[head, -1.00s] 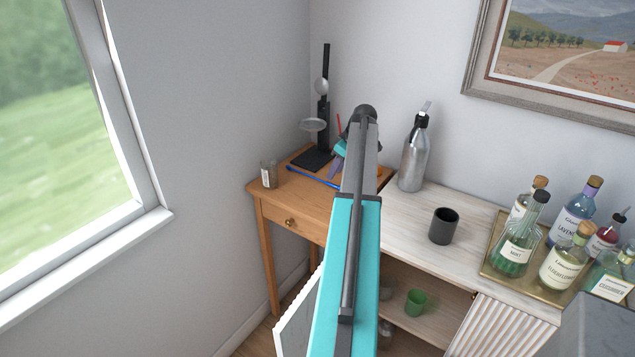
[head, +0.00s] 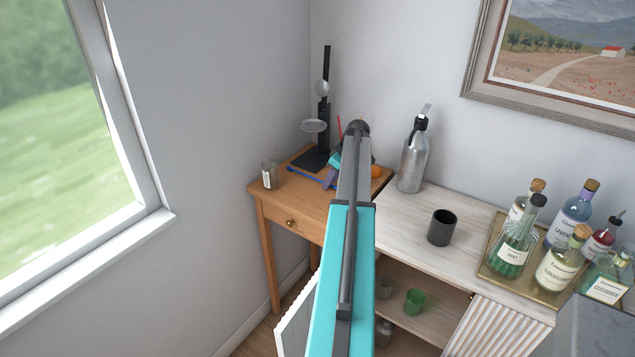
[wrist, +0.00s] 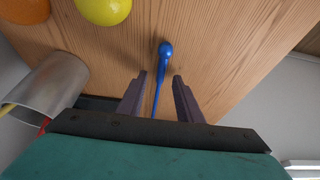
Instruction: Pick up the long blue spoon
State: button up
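The long blue spoon (wrist: 165,62) lies on the wooden table in the wrist view, its rounded end pointing away from me. In the head view part of it shows as a thin blue line (head: 302,177) on the small table. My gripper (wrist: 159,76) is open, with one finger on each side of the spoon and a gap to both. I cannot tell how high the fingertips are above the wood. The spoon's near end is hidden behind the gripper body. In the head view my arm hides much of the gripper.
A metal cup (wrist: 50,88) with utensils stands left of my gripper, close to it. A yellow fruit (wrist: 103,8) and an orange (wrist: 24,8) lie beyond. A glass jar (head: 269,176) and a black stand (head: 312,159) are on the wooden table (head: 283,205). A steel bottle (head: 413,160) stands right.

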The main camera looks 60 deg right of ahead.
jog(key=shift+f, duration=0.2)
dwell(0.4)
grip_shut()
